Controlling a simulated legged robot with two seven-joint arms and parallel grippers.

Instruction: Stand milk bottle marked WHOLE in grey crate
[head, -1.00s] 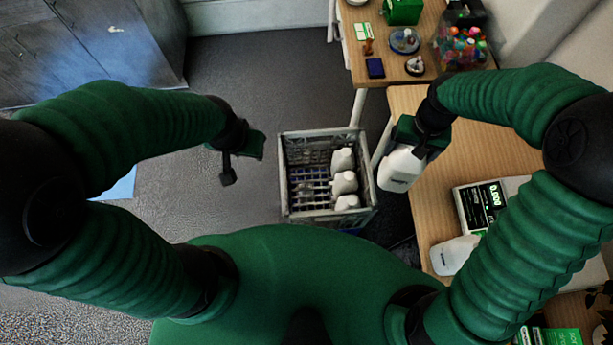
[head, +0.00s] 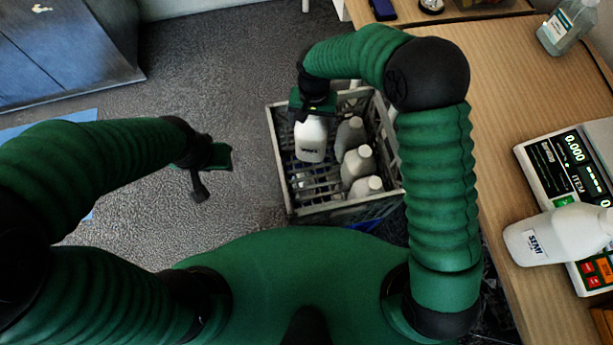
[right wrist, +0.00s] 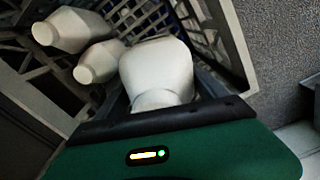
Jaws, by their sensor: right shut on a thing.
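The white milk bottle (head: 311,140) is held upright or nearly so by my right gripper (head: 312,108), over the back left part of the grey crate (head: 283,178). Its dark label is too small to read for certain. The held bottle also shows in the right wrist view (right wrist: 157,72), neck toward the gripper. I cannot tell whether its base touches the crate floor. Several white bottles stand along the crate's right side, one of them here (head: 358,163). My left gripper (head: 208,172) hangs empty left of the crate; its jaw opening is unclear.
A clear bottle (head: 566,25) stands behind. The crate's left and front floor is open. Grey floor lies left of the crate.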

